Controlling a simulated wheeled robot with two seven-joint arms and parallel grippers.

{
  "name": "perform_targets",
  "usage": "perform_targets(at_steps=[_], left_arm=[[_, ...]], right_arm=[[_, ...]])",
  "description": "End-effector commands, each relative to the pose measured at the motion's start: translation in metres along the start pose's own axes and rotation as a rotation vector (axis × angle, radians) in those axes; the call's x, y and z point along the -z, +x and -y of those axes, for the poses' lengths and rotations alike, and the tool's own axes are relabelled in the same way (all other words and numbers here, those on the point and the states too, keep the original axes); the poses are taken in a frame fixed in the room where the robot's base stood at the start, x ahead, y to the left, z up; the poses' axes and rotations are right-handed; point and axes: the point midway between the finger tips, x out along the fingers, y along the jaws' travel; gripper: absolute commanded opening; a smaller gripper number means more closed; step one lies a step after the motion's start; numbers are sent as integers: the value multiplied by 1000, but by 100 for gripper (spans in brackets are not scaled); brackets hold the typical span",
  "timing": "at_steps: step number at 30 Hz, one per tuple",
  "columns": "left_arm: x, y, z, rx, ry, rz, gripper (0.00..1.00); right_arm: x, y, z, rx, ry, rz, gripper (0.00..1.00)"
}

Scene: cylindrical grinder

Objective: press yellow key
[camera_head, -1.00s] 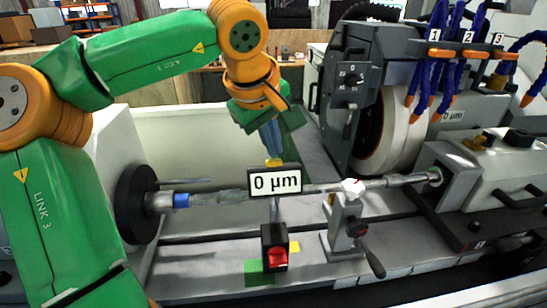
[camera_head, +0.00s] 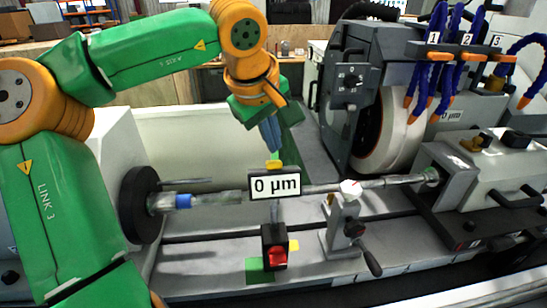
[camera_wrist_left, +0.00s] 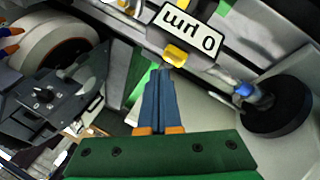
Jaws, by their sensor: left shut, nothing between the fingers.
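The yellow key (camera_head: 274,164) sits on top of the gauge display (camera_head: 254,190), which reads "0 µm", at the middle of the head view. The key also shows in the left wrist view (camera_wrist_left: 175,55), just beyond the fingertips. My left gripper (camera_head: 276,150) points down from above, its blue-grey fingers shut and empty. In the head view its tips are just above and behind the key, with a small gap. In the left wrist view (camera_wrist_left: 165,70) the tips are close to the key; contact is not visible there. My right gripper is out of view.
A workpiece shaft (camera_head: 385,183) runs behind the display from the dark chuck (camera_head: 139,204). A red switch (camera_head: 277,257) stands below the display. The grinding wheel (camera_head: 395,130) and its housing are at the right. Blue hoses (camera_head: 411,85) hang there.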

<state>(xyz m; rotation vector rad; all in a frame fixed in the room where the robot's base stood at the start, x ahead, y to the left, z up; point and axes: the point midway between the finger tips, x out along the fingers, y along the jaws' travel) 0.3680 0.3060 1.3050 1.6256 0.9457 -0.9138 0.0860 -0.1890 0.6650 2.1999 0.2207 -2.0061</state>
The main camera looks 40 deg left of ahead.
Motion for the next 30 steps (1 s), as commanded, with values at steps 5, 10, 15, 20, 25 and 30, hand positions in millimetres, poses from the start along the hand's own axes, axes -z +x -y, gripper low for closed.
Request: perform_targets(at_steps=[5,10,15,20,25,30], left_arm=[[6,-10,-6,0,0,-1,0],[14,-22,-15,0,-1,0,0],[22,-30,-22,0,-3,-2,0],[25,-35,-26,-1,0,-1,0],[25,-35,-25,0,0,0,0],[25,-35,-25,0,0,0,0]], right_arm=[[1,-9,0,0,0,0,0],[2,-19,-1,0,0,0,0],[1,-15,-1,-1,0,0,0],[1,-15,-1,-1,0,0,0],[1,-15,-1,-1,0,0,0],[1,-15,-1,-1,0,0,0]])
